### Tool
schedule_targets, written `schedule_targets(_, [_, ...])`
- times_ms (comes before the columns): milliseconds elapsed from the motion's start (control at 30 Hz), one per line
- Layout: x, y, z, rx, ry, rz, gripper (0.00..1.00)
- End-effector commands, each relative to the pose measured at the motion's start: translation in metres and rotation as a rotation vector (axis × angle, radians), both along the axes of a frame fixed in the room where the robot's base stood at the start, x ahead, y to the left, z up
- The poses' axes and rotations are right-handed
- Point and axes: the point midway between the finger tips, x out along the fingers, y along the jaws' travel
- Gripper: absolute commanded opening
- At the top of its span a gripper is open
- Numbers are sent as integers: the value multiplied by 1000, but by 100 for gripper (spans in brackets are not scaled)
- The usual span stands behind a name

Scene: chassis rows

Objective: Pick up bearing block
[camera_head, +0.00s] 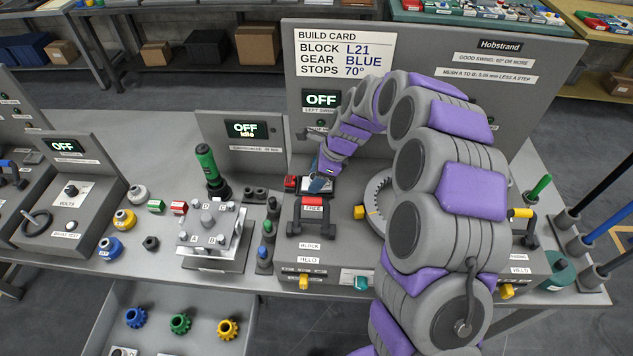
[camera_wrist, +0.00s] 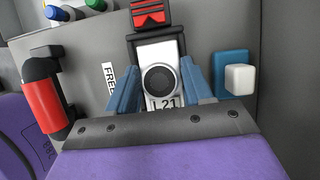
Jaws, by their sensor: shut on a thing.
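The bearing block (camera_wrist: 161,50) is a silver block with a dark round bore and the label L21 in the wrist view. It sits between the two blue fingers of my gripper (camera_wrist: 161,65), which is shut on its sides. A black holder frames the top of the block, with a red jaw-like part (camera_wrist: 151,13) just beyond. The block is mostly hidden there by the gripper.
The red handle (camera_wrist: 42,95) stands close to the left of my gripper in the wrist view; a blue-and-white part (camera_wrist: 235,75) is at right. A ring gear (camera_head: 378,200) lies right of the handle. A silver fixture (camera_head: 212,240) and green-handled tool (camera_head: 208,165) stand left.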

Motion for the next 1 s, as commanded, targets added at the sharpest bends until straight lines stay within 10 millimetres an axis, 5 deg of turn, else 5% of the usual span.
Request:
schedule_targets(333, [0, 0, 16, 0, -1, 1, 0])
schedule_targets(767, [1, 0, 92, 2, -5, -1, 0])
schedule_targets(1000, [0, 0, 85, 25, 2, -1, 0])
